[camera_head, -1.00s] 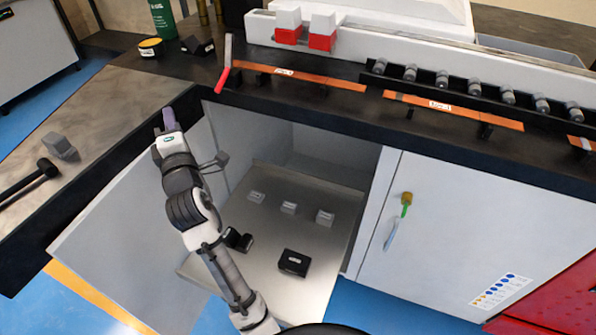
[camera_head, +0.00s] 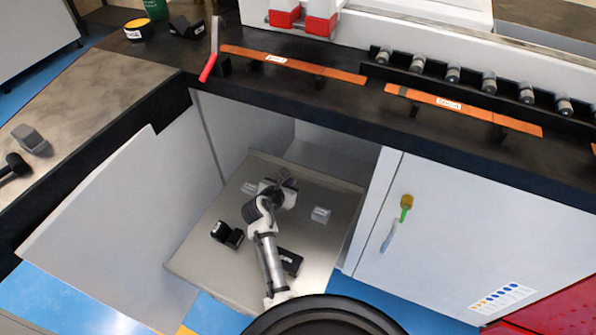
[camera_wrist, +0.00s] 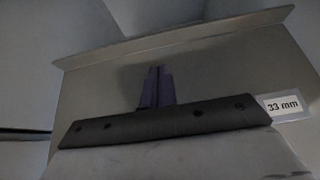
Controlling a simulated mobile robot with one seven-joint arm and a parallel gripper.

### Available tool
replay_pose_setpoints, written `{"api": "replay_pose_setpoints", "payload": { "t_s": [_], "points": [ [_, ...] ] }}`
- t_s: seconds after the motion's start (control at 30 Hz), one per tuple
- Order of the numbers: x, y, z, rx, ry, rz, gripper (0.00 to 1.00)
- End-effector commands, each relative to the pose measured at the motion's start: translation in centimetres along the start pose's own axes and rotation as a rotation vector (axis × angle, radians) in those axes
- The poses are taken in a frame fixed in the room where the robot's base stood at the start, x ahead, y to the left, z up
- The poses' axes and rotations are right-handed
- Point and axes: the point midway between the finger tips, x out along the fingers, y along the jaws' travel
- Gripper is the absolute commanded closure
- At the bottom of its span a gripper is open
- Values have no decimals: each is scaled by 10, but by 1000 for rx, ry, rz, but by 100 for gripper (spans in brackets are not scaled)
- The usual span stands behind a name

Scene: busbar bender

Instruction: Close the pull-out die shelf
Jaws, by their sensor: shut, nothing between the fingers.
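The pull-out die shelf (camera_head: 205,263) is a flat metal tray sticking out of the open cabinet bay in the head view. In the wrist view its bare surface (camera_wrist: 215,75) and a raised far lip (camera_wrist: 175,42) show. Grey die blocks sit on it, one at left (camera_head: 249,188) and one at right (camera_head: 320,215). Black blocks lie nearer the front (camera_head: 228,234) (camera_head: 290,262). My gripper (camera_head: 287,176) is over the shelf's rear half; its purple fingertips (camera_wrist: 155,75) are together and empty, pointing towards the lip. Whether they touch the shelf cannot be told.
An open white door panel (camera_head: 120,220) stands left of the shelf. The dark worktop (camera_head: 300,95) with copper bars (camera_head: 290,64) overhangs the bay.

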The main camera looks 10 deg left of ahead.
Motion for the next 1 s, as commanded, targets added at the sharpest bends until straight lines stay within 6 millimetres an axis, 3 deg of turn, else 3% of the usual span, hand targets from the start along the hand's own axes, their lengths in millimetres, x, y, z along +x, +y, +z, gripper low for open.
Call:
{"api": "replay_pose_setpoints", "payload": {
  "t_s": [0.13, 0.4, 1.0],
  "points": [
    [32, 0, 1, 2, 0, -1, 100],
    [62, 0, 18, 4, 0, 1, 100],
    [68, 0, 22, 3, 0, 1, 100]
  ]
}}
